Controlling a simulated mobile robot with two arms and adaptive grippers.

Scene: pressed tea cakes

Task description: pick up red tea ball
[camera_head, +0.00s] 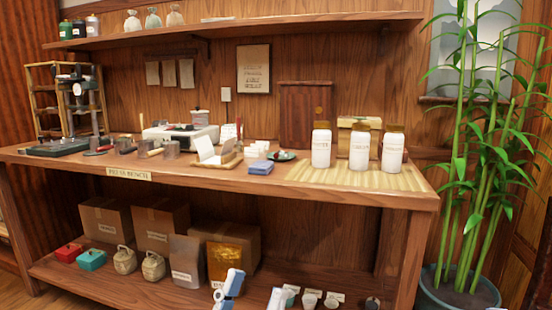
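I cannot pick out a red tea ball with certainty. A dark saucer (283,155) on the counter holds something small and pale with a hint of red, too small to make out. Small white cups (310,299) with label cards stand at the bottom edge of the lower shelf, and a small dark round thing (372,303) is right of them; their contents are unclear. My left gripper (228,286) shows as a white and blue part at the bottom centre, in front of the lower shelf. Its fingers are not clear.
The wooden counter (390,198) carries three white jars (321,148) on a slatted mat, a folded blue cloth (259,167) and tea tools. A potted bamboo (460,290) stands at right.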

